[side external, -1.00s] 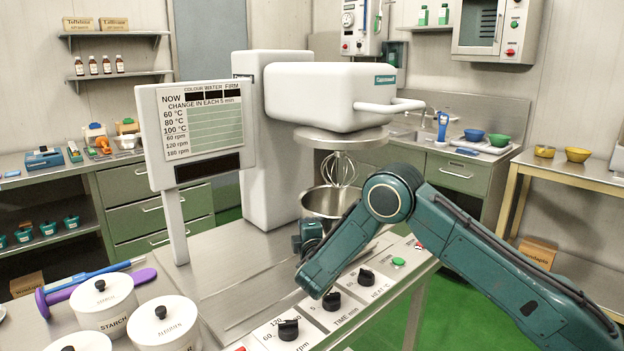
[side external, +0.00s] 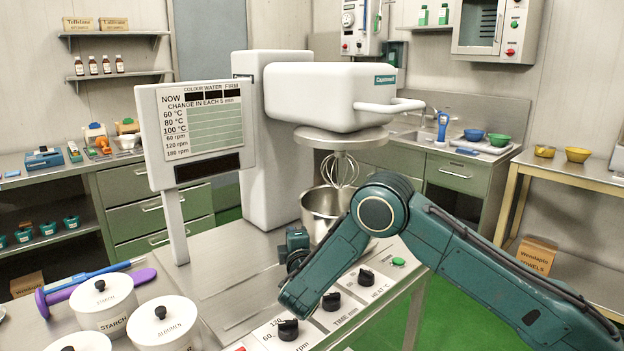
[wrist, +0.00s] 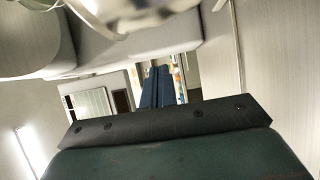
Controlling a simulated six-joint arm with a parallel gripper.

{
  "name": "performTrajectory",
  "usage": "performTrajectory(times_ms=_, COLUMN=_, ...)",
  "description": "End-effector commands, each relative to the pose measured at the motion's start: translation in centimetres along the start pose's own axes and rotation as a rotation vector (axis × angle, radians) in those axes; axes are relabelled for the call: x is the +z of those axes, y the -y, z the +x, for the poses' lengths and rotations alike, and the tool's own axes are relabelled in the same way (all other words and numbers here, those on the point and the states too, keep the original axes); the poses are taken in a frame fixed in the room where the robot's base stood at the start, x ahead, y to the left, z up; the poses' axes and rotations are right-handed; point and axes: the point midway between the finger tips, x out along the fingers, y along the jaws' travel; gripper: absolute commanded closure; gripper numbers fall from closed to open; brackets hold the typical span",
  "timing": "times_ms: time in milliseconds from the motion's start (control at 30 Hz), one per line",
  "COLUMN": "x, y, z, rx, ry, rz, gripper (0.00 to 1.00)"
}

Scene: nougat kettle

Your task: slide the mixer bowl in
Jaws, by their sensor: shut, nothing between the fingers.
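The steel mixer bowl (side external: 321,208) stands on the metal worktop under the white mixer head (side external: 330,95). The wire whisk (side external: 340,169) hangs above it and reaches toward its opening. My gripper (side external: 297,240) is beside the bowl on its left, low over the worktop. The side view does not show clearly whether it touches the bowl. In the wrist view its two dark blue fingers (wrist: 156,87) are together with nothing between them. My arm hides the bowl's lower right side.
A display panel (side external: 201,130) on a post stands left of the mixer. Lidded white pots (side external: 103,304) are at the front left. A control strip with black knobs (side external: 331,302) runs along the front edge, below my arm. Bare worktop (side external: 228,262) lies left of my gripper.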

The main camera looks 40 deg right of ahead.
Motion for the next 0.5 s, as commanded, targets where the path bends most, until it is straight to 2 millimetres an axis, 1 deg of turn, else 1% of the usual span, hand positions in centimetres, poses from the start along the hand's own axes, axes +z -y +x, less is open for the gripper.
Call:
performTrajectory(times_ms=33, x=-0.1, y=0.1, z=-0.7, rx=-0.002, ry=-0.001, rz=-0.002, gripper=1.00)
performTrajectory(times_ms=300, x=-0.1, y=0.1, z=-4.6, rx=-0.002, ry=-0.003, rz=-0.002, gripper=1.00)
performTrajectory(times_ms=500, x=-0.1, y=0.0, z=-6.6, rx=-0.001, ry=-0.002, rz=0.000, gripper=1.00)
